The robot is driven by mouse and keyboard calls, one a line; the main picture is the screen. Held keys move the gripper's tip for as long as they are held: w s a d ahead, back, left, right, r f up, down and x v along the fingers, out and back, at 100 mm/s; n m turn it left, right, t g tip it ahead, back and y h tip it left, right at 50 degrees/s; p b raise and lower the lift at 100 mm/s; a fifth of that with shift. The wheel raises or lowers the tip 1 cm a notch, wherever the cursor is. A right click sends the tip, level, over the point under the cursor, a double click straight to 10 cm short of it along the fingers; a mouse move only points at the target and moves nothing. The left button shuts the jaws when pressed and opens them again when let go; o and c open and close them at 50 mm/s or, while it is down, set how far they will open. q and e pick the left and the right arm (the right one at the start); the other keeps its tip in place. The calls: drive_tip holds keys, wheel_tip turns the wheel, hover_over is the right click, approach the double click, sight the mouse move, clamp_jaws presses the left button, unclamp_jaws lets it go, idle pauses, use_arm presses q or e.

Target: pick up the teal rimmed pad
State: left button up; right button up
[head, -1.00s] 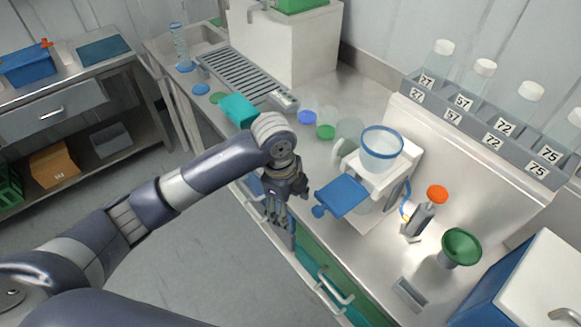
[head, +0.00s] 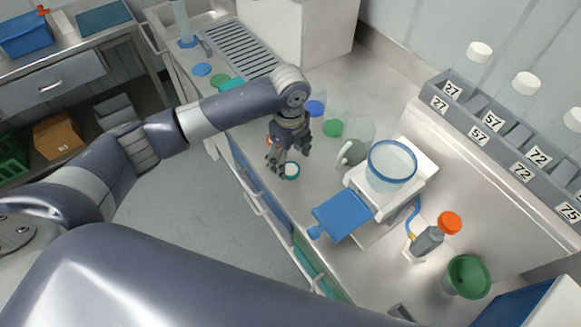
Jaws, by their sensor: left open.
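The teal rimmed pad (head: 292,170) is a small round disc with a pale centre and a teal rim. It lies on the steel bench near its front edge. My left gripper (head: 279,168) points down just left of the pad, with its fingers open and empty. The fingers overlap the pad's left side in the picture; I cannot tell whether they touch it. My right gripper is not in view.
A clear vessel with a blue rim (head: 391,167) stands on a white stand to the right, with a blue paddle (head: 341,214) in front. A blue disc (head: 315,108) and a green disc (head: 333,128) lie behind the gripper. A grey bottle rack (head: 500,142) stands at the right.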

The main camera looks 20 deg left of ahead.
sight(292, 170)
use_arm(q)
drive_tip(key=shift+w+f, duration=0.15)
drive_tip(key=shift+f, duration=0.2)
drive_tip(key=f, duration=0.1)
drive_tip(key=f+p, duration=0.2)
drive_tip(key=f, duration=0.1)
drive_tip(key=shift+w+d+f, duration=0.1)
drive_tip(key=shift+w, duration=0.25)
drive_tip(key=shift+f, duration=0.4)
drive_tip(key=shift+c, duration=0.6)
drive_tip(key=c, duration=0.8)
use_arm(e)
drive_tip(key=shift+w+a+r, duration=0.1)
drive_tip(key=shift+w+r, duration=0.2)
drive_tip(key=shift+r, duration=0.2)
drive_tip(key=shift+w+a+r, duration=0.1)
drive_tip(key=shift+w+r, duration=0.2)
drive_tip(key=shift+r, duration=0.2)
